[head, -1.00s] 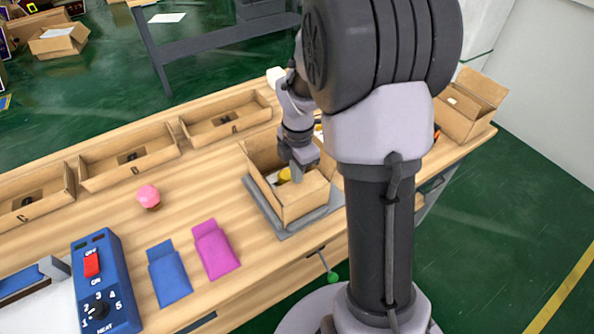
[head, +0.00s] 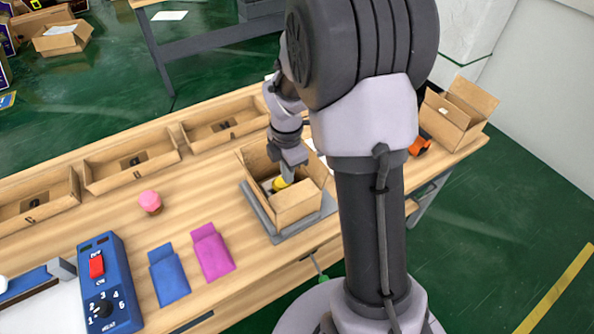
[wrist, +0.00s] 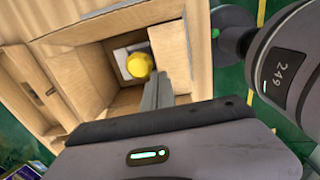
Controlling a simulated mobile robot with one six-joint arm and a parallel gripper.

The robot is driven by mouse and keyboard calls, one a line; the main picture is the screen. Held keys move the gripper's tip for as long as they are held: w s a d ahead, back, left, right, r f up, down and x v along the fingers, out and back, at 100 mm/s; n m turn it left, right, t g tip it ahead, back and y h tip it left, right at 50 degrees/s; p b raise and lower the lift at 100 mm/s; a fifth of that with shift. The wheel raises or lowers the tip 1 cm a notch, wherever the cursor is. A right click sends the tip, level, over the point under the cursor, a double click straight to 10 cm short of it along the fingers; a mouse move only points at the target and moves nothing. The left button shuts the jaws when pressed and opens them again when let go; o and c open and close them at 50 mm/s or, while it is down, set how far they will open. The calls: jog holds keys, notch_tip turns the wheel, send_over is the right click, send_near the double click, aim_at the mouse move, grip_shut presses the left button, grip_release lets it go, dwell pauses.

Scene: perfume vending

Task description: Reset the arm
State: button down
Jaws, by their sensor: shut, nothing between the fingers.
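My gripper (head: 287,172) is shut with nothing in it, at the open cardboard box on the workbench. In the wrist view its closed fingers (wrist: 158,92) point toward the box opening. A yellow round object (head: 280,184) lies inside the box (head: 297,204); it also shows in the wrist view (wrist: 139,65), on a pale piece at the box bottom, just beyond the fingertips. I cannot tell whether the fingers touch it. My arm bends over the bench from the right and hides part of the bench behind it.
The box stands on a grey plate (head: 281,237). Open trays (head: 131,164) line the back of the bench. A pink-topped item (head: 150,201), blue pouch (head: 169,277), magenta pouch (head: 212,253) and blue control box (head: 107,285) lie left. Another open box (head: 452,120) stands right.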

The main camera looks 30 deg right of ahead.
notch_tip(320, 180, up, 10)
jog(key=p, duration=0.3)
jog(key=s+a+r+m+t+b, duration=0.2)
jog(key=s+a+r+m+b, duration=0.25)
jog(key=m, duration=0.25)
jog(key=s+a+r+m+t+y+b, duration=0.1)
jog(key=s+a+m, duration=0.3)
jog(key=s+m, duration=0.3)
jog(key=s+a+m+t+y+b, duration=0.1)
jog(key=s+a+m+t+b, duration=0.1)
jog(key=s+a+m, duration=0.2)
jog(key=s+m, duration=0.3)
jog(key=m, duration=0.1)
jog(key=shift+a+r+m+t+b, duration=0.3)
jog(key=shift+r+m, duration=0.05)
jog(key=shift+m, duration=0.05)
jog(key=shift+s, duration=0.1)
